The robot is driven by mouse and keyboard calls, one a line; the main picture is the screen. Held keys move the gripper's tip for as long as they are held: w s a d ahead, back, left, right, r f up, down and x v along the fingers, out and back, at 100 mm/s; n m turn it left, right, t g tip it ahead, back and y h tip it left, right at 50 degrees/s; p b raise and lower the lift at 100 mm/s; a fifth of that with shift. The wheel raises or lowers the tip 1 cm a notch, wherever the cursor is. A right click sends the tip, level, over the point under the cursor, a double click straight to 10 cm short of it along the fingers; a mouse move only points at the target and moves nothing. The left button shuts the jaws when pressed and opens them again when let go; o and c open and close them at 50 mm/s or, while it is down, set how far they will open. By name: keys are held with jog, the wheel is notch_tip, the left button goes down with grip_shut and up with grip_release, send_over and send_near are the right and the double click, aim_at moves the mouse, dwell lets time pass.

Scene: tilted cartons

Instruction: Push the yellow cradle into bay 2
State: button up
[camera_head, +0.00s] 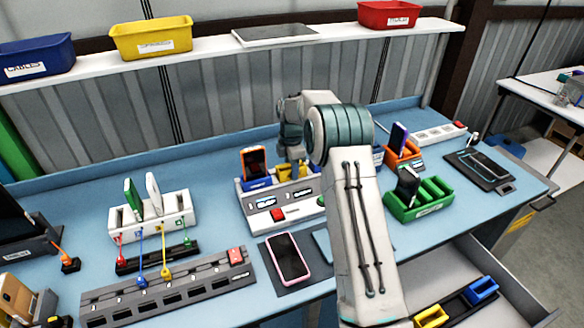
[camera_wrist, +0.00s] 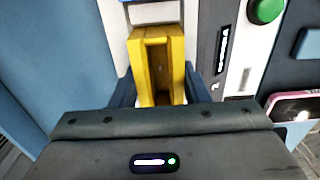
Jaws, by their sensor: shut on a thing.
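The yellow cradle (camera_head: 290,171) is at the grey-and-white dock (camera_head: 262,218), just right of a blue cradle (camera_head: 257,184) that holds an orange phone. In the wrist view the yellow cradle (camera_wrist: 176,48) is an empty, open-topped slot between my two dark fingers. My gripper (camera_wrist: 160,92) is shut on the cradle's sides. In the head view my arm hides part of the dock and the fingertips. I cannot tell how far the cradle sits in its bay, and no bay number is readable.
A green rack (camera_head: 418,206) stands right of my arm, with an orange cradle (camera_head: 403,155) behind it. A pink-edged phone (camera_head: 287,257) lies on a mat in front of the dock. A white rack (camera_head: 152,220) stands left. An open drawer (camera_head: 490,262) is at front right.

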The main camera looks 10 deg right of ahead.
jog(key=shift+s+f, duration=0.2)
jog(key=shift+f, duration=0.15)
jog(key=o, duration=1.1)
jog(key=shift+w+f, duration=0.1)
jog(key=shift+w+r+b, duration=0.2)
jog(key=shift+r+b, duration=0.75)
jog(key=shift+r, duration=6.4)
